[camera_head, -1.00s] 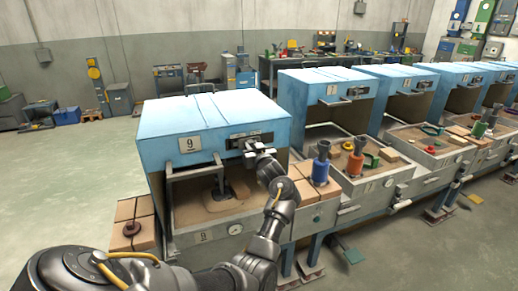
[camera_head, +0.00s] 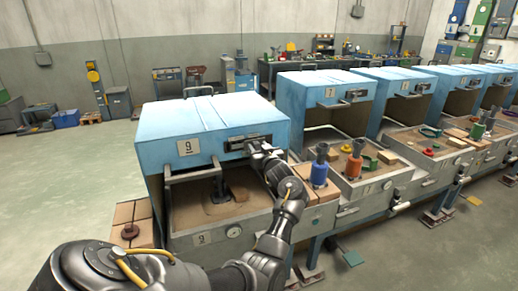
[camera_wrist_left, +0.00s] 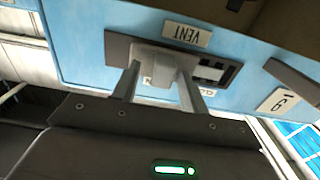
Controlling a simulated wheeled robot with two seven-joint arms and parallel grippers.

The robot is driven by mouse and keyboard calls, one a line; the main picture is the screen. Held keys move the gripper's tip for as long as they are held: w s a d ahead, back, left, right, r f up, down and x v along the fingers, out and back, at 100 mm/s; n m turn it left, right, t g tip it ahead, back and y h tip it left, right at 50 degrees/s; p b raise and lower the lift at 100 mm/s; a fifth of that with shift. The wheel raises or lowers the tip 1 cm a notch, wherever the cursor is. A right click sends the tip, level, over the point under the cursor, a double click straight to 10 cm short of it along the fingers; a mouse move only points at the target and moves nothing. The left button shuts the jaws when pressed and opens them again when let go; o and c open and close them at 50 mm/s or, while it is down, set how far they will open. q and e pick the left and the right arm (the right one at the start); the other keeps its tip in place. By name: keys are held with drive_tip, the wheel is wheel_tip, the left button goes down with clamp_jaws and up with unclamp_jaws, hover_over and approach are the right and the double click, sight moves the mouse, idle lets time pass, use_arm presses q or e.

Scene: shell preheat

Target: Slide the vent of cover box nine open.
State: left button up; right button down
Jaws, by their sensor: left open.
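Cover box nine (camera_head: 205,120) is the blue box at the near left, with a "9" plate (camera_head: 189,147). Its vent (camera_head: 236,144) is a dark framed strip on the upper right of its front. In the left wrist view, which is upside down, the vent frame (camera_wrist_left: 118,47) sits beside a "VENT" label (camera_wrist_left: 186,34), and dark slots (camera_wrist_left: 212,72) show on one side of a grey tab (camera_wrist_left: 160,57). My left gripper (camera_head: 258,147) is open at the vent; its fingers (camera_wrist_left: 157,88) stand on either side of the tab. Contact cannot be told. My right gripper is out of view.
A metal handle bar (camera_head: 195,172) juts from the box front, left of my gripper. Below is a sand-filled tray (camera_head: 262,218) with a dark piece inside. Orange and blue tools (camera_head: 319,170) stand to the right. Other blue boxes (camera_head: 320,92) line up rightward.

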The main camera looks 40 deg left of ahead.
use_arm(q)
drive_tip(key=b+v, duration=0.2)
drive_tip(key=v, duration=0.8)
drive_tip(key=shift+d, duration=0.25)
